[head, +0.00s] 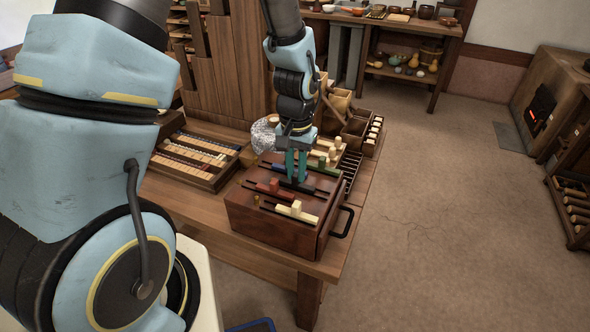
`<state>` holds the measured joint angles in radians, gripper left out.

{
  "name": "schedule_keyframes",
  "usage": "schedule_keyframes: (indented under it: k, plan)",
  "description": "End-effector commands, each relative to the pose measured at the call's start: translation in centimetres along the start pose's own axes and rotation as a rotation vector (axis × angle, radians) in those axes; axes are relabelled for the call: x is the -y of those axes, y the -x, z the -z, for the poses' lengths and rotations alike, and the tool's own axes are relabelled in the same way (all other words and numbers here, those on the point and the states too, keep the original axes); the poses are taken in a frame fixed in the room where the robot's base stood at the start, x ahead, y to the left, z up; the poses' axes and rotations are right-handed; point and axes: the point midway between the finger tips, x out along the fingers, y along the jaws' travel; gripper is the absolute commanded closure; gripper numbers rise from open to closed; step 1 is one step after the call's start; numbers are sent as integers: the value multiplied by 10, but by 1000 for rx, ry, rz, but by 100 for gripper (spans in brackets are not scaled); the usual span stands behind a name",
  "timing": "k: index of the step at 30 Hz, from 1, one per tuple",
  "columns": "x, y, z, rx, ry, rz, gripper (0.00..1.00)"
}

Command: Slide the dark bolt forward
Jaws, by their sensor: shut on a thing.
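The dark bolt (303,187) lies in a slot on top of a reddish-brown wooden box (275,228), between a red bolt (270,187) and a green bolt (321,166). My gripper (296,178) points straight down over it, with its teal fingers shut on the bolt's upright part. The fingers hide most of that part. A cream bolt (297,211) lies in the slot nearest the front of the box, and pale bolts (328,150) lie farther back.
The box stands near the right edge of a wooden table (205,211). A black handle (343,222) sticks out from its right side. To the left is a tray of coloured strips (195,160). A crumpled silvery cloth (263,135) sits close behind my gripper. Open floor lies right.

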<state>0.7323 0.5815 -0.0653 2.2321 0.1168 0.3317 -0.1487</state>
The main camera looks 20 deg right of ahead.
Motion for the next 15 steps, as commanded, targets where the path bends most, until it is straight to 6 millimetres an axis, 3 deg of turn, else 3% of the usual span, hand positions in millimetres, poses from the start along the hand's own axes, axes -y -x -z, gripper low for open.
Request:
schedule_keyframes:
  k: [6,15]
  plan:
    - [-35,0,1,-2,-6,-3,100]
    - [-44,0,0,-2,-3,-5,100]
